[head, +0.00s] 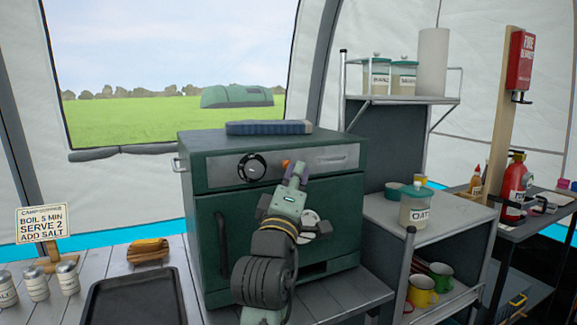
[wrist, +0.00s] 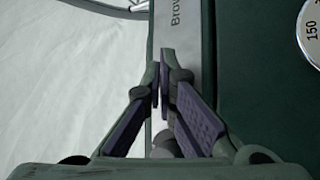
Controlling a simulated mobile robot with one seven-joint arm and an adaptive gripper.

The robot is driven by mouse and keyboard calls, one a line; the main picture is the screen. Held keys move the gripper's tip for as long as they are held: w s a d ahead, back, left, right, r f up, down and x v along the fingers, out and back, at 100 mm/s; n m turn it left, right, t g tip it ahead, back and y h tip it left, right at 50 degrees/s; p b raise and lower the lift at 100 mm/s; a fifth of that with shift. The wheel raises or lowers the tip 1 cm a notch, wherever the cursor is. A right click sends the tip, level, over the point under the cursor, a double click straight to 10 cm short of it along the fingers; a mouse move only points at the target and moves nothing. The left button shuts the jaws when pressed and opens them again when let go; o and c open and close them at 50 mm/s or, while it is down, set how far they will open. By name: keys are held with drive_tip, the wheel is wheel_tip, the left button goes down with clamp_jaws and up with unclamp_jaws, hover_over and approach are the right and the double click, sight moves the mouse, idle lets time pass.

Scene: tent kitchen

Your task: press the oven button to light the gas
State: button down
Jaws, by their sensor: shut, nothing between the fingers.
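The dark green oven (head: 215,240) stands on the table in the head view. Its grey front panel (head: 222,176) carries a black knob (head: 251,167) at the left. A small orange button (head: 285,164) shows on the panel, right of the knob and partly hidden by my fingers. My gripper (head: 297,172) is in front of the panel, shut and empty, with its fingertips just right of the button. In the wrist view my gripper (wrist: 164,70) is over the grey panel strip (wrist: 180,25) with lettering. Contact with the panel cannot be told.
A white dial (head: 310,222) on the oven door is partly behind my arm; it also shows in the wrist view (wrist: 311,32). A blue case (head: 268,127) lies on the oven. A shelf unit (head: 440,215) with jars and mugs stands right. A dark tray (head: 135,300) lies left.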

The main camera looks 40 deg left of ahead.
drive_tip(key=shift+w+a, duration=0.15)
drive_tip(key=shift+a, duration=0.15)
drive_tip(key=shift+d, duration=0.1)
idle(0.4)
drive_tip(key=shift+s+d, duration=0.35)
drive_tip(key=shift+d, duration=0.35)
drive_tip(key=d, duration=0.1)
drive_tip(key=s+d+p, duration=0.1)
drive_tip(key=d, duration=0.1)
drive_tip(key=s+d, duration=0.1)
drive_tip(key=shift+d, duration=0.3)
idle(0.6)
